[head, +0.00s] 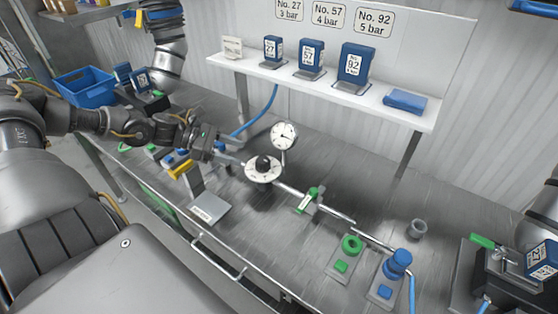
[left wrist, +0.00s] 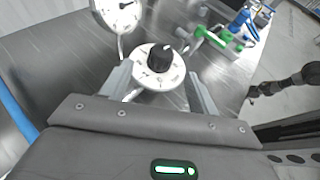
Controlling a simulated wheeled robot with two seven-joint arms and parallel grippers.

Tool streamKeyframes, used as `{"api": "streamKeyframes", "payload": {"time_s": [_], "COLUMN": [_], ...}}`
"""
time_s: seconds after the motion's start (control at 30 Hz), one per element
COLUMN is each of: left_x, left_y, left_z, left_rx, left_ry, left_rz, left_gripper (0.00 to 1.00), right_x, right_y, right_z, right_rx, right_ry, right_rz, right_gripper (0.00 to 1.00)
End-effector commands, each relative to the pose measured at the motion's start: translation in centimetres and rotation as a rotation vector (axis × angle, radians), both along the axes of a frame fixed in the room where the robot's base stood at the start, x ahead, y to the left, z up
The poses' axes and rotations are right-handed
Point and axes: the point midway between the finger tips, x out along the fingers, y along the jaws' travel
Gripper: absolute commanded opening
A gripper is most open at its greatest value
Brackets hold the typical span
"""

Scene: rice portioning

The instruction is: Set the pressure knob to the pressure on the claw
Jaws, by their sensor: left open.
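The pressure knob (head: 263,164) is black and sits on a white round dial (head: 250,174) on the pipe. A white gauge (head: 284,135) stands just behind it. My left gripper (head: 232,156) is open and empty, left of the knob and pointing at it. In the left wrist view the knob (left wrist: 161,57) lies ahead, between the lines of the two open fingers (left wrist: 158,95) and apart from them. At the right edge a blue block marked 27 (head: 540,258) sits at a dark grey machine.
A sign reads No. 27 3 bar (head: 289,10), with No. 57 4 bar and No. 92 5 bar beside it. Blue blocks stand on the white shelf (head: 250,75). A green-handled valve (head: 308,200) and a blue knob (head: 398,262) are to the right.

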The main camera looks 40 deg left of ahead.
Motion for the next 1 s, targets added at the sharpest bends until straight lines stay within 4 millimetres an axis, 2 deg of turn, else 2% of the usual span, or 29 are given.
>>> {"api": "streamKeyframes", "payload": {"time_s": [0.2,0.33,0.5,0.7,1.0], "left_x": [0.6,1.1,2.1,3.2,5.2], "left_y": [-0.5,-1.1,-2.6,-4.1,-7.2], "left_z": [0.2,-0.2,-1.0,-1.5,-2.9], "left_rx": [0.005,-0.001,-0.001,-0.001,0.0], "left_ry": [-0.014,-0.018,-0.022,-0.017,-0.011], "left_rz": [-0.022,-0.02,-0.023,-0.017,-0.019], "left_gripper": [0.6,0.6,0.6,0.6,0.6], "right_x": [-2.9,-3.9,-3.3,-1.8,-2.2], "right_y": [-0.1,-0.1,0.0,0.2,0.3], "right_z": [-0.3,-1.1,-2.9,-2.5,-1.1], "right_rx": [-0.001,-0.002,0.0,0.003,0.003], "right_ry": [0.037,0.051,0.043,0.021,0.027], "right_rz": [0.0,0.0,0.0,-0.001,-0.001], "right_gripper": [0.62,0.62,0.62,0.62,0.62]}}
